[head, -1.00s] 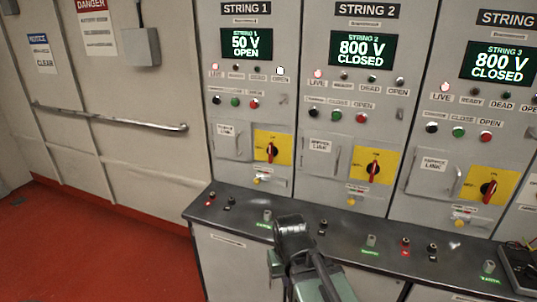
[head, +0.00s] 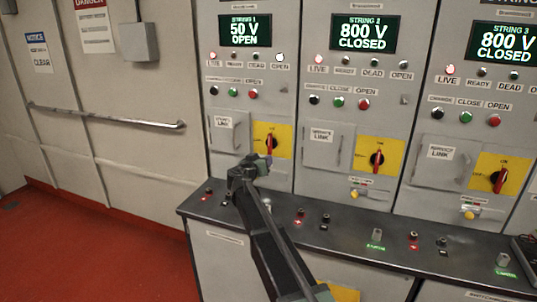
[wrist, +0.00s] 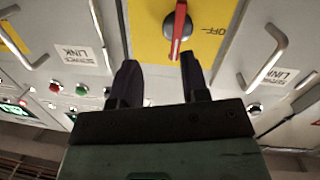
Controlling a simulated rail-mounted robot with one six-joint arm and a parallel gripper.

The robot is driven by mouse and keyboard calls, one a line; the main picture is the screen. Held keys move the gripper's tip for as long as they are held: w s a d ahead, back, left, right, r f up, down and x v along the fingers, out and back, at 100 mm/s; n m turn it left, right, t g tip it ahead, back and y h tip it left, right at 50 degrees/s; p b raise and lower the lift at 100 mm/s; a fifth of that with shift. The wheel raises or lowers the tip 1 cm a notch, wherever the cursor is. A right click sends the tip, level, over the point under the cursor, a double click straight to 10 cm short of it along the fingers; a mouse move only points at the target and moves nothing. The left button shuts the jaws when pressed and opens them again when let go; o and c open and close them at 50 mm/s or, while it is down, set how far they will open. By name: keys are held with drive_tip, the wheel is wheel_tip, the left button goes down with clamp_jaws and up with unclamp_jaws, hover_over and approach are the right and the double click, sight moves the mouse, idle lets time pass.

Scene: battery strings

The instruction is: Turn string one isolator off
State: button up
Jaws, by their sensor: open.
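The string one isolator is a red handle (head: 269,143) on a yellow plate (head: 260,131) low on the String 1 panel. My gripper (head: 262,162) is just below it in the head view and hides the plate's lower part. In the wrist view, a red handle (wrist: 178,32) on a black hub lies just beyond the fingertips, roughly upright, with an OFF mark to its right. My gripper (wrist: 158,66) is open and empty there. The handle is nearer the right finger, and I see no contact. The String 1 display (head: 245,28) reads 50 V OPEN.
String 2 and String 3 displays (head: 364,34) (head: 506,42) read 800 V CLOSED. A service link door with a bar handle (head: 225,134) stands left of the isolator. A dark ledge (head: 350,228) with terminals runs below the panels. Red floor (head: 100,255) is free at left.

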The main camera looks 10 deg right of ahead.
sight(269, 144)
drive_tip(key=w+d, duration=0.1)
drive_tip(key=w, duration=0.2)
drive_tip(key=w+d+r+m+t, duration=0.1)
drive_tip(key=w+d, duration=0.1)
drive_tip(key=w, duration=0.1)
drive_tip(key=w+d+r+t+y, duration=0.1)
drive_tip(key=w, duration=0.3)
drive_tip(key=shift+d, duration=0.4)
clamp_jaws()
